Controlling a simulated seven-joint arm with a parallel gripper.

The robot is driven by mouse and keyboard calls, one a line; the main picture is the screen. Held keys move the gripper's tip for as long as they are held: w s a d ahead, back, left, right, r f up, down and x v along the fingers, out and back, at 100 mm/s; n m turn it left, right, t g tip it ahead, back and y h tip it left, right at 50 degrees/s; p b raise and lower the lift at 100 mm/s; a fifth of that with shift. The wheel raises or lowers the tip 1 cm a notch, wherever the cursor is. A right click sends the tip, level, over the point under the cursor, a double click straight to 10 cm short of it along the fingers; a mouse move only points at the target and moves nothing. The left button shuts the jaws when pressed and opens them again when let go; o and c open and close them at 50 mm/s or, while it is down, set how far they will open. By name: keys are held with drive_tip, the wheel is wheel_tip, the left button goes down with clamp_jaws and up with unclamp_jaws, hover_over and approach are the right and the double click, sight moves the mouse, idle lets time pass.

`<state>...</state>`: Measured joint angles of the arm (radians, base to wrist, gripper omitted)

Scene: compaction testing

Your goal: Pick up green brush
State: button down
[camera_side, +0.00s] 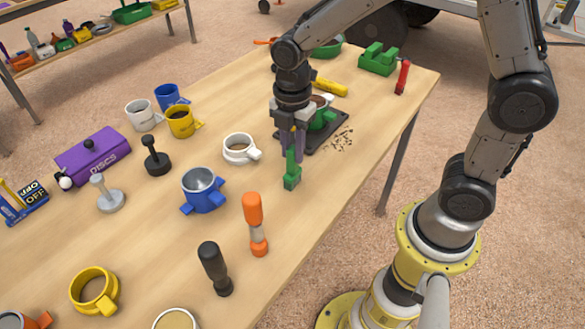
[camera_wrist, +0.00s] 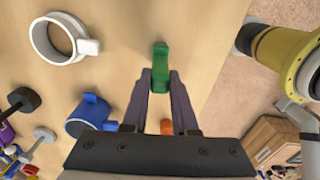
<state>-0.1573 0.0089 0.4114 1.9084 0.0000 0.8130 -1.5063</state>
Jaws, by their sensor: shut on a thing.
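The green brush (camera_side: 292,172) stands upright near the table's edge, below my gripper (camera_side: 295,150) in the side view. Its lower part is near or on the table; I cannot tell whether it touches. In the wrist view the green brush (camera_wrist: 160,62) lies between the tips of my gripper (camera_wrist: 161,80), with its far part extending beyond them. The gripper's two purple-grey fingers are shut on the brush. Part of the brush is hidden by the fingers.
A white portafilter ring (camera_side: 240,149) is left of the brush, and a blue one (camera_side: 203,190) is nearer. Behind is a dark mat (camera_side: 327,136) with spilled grounds (camera_side: 343,138).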

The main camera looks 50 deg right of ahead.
drive_tip(key=shift+r, duration=0.1)
drive_tip(key=shift+r, duration=0.2)
drive_tip(key=r, duration=0.3)
drive_tip(key=shift+s+r, duration=0.15)
drive_tip(key=shift+s, duration=0.1)
drive_tip(key=s+d+r, duration=0.2)
drive_tip(key=s+r, duration=0.7)
drive_tip(key=s, duration=0.4)
drive_tip(key=shift+s, duration=0.2)
drive_tip(key=shift+d, duration=0.1)
drive_tip(key=c, duration=1.3)
unclamp_jaws()
clamp_jaws()
